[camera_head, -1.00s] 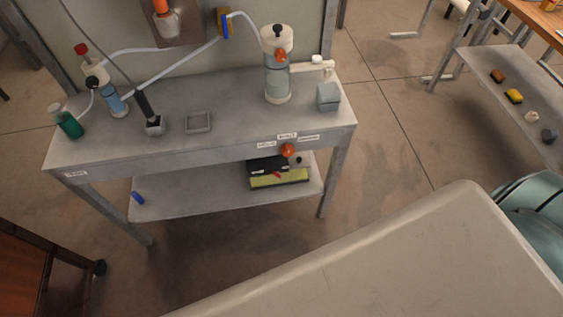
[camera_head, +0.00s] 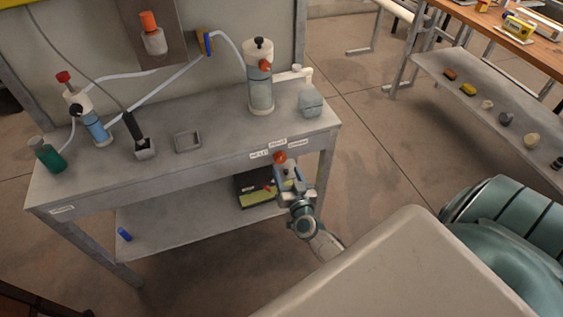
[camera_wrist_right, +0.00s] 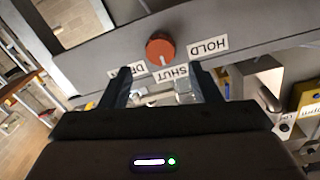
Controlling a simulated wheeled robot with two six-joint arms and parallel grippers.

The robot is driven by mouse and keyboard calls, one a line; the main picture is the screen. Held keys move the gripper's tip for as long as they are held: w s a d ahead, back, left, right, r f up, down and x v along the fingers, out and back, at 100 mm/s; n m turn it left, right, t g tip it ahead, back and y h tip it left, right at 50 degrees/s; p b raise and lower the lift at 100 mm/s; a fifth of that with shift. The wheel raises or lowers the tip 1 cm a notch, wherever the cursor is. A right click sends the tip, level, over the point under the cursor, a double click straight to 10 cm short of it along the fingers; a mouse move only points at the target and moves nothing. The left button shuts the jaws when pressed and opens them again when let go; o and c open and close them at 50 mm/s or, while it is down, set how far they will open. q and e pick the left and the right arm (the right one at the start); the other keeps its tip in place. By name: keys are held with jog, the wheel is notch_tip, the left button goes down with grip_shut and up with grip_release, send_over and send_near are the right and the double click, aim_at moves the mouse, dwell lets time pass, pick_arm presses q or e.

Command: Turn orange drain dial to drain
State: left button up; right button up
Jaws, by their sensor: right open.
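The orange drain dial (camera_head: 280,157) is on the front edge of the grey bench (camera_head: 180,170). In the right wrist view the round dial (camera_wrist_right: 160,49) has a white mark toward the SHUT label (camera_wrist_right: 170,73). The HOLD label (camera_wrist_right: 208,46) is on its right, and a label reading "DR" (camera_wrist_right: 127,71) is on its left, partly hidden by a finger. My right gripper (camera_head: 289,174) is open, just in front of and below the dial. Its fingers (camera_wrist_right: 162,80) point toward the dial, which shows between and beyond the tips, apparently apart from them. My left gripper is not in view.
Below, a lower shelf (camera_head: 165,223) holds a dark and yellow box (camera_head: 256,198). Open floor lies right of the bench.

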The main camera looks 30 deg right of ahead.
aim_at(281, 159)
jog(key=x, duration=0.5)
jog(key=shift+w, duration=0.4)
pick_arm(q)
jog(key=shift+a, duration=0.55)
pick_arm(e)
jog(key=c, duration=1)
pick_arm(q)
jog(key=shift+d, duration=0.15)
